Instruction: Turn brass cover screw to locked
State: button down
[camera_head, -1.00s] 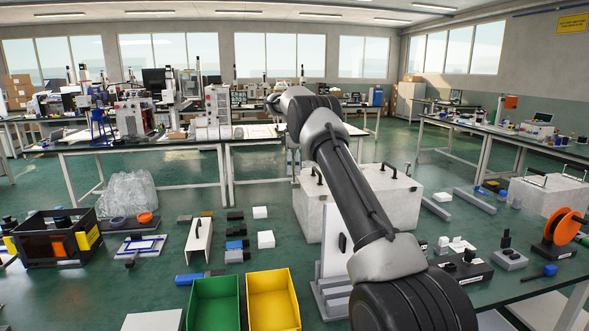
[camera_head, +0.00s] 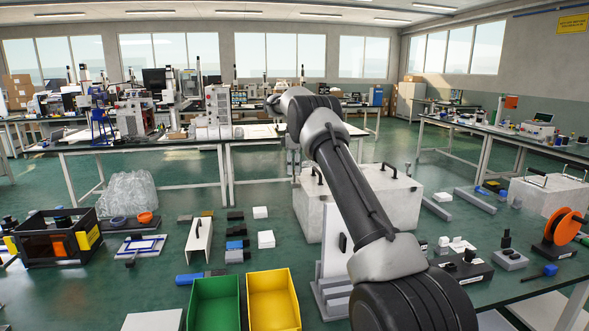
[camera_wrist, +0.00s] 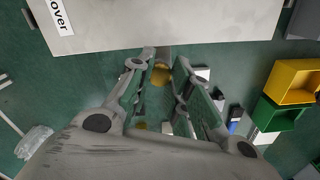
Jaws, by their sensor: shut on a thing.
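The brass cover screw (camera_wrist: 161,74) shows in the wrist view as a small yellow-brown piece between my fingertips, just below the edge of a pale grey panel (camera_wrist: 180,22). The panel carries a white label (camera_wrist: 60,17) of which "over" is readable. My gripper (camera_wrist: 162,66) is shut on the screw, one finger on each side. The fingertips hide part of it, and its turn mark cannot be read. In the head view, my arm reaches forward and the gripper and screw are not visible.
The pale block (camera_head: 400,207) with black handles stands beyond my arm. A green bin (camera_head: 213,302) and yellow bin (camera_head: 273,300) stand near the front. A dark crate (camera_head: 52,240) and a clear plastic bag (camera_head: 128,192) lie left. Several small parts lie between.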

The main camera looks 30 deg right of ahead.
jog(key=m, duration=0.4)
jog(key=shift+m, duration=0.4)
jog(key=m, duration=0.9)
jog(key=shift+s+m, duration=0.1)
jog(key=shift+m, duration=1.7)
jog(key=c, duration=1.3)
grip_release()
